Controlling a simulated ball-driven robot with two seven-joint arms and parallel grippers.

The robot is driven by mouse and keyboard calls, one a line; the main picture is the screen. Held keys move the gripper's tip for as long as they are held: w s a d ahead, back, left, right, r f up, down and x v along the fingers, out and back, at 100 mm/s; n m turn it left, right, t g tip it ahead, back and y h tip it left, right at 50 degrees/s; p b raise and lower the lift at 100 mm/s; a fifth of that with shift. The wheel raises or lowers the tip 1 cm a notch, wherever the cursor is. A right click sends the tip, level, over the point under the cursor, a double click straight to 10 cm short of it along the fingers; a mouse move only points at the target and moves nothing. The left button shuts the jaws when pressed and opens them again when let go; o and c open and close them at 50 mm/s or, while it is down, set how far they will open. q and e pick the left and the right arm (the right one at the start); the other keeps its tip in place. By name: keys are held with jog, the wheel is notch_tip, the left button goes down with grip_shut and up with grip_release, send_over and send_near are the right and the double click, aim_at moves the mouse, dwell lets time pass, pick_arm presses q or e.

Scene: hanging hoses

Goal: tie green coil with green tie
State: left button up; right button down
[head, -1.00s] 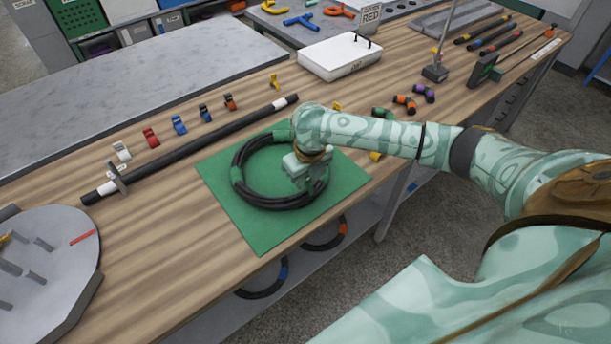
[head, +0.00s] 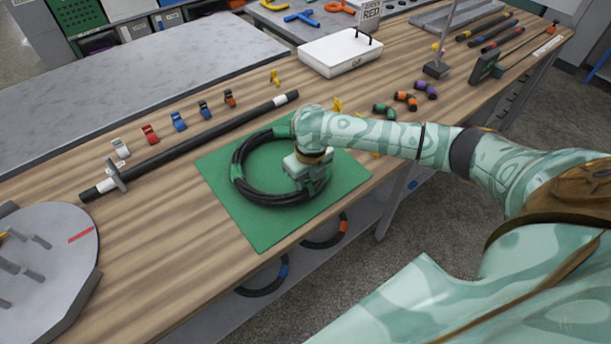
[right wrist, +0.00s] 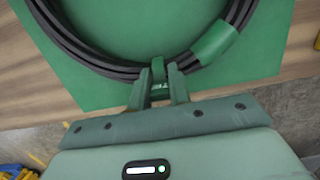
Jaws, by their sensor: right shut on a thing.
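My right gripper (head: 308,184) is down at the coil's near right side. In the right wrist view my right gripper (right wrist: 159,90) is shut on a small green tie (right wrist: 158,70), which sits against the coil's strands (right wrist: 120,68). I cannot tell whether the tie closes fully around them. A green band (right wrist: 213,43) wraps the coil to the right of the tie. My left gripper is not in view.
A black hose (head: 200,145) lies behind the mat, with several coloured clips (head: 179,122) beyond it. A white box (head: 340,53) stands at the back. A grey disc with pegs (head: 45,260) is at the left. Other coils (head: 265,288) hang below the bench edge.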

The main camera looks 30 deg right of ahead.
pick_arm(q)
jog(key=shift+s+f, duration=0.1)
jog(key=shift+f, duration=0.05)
pick_arm(e)
jog(key=shift+s+f, duration=0.15)
jog(key=shift+f, duration=0.2)
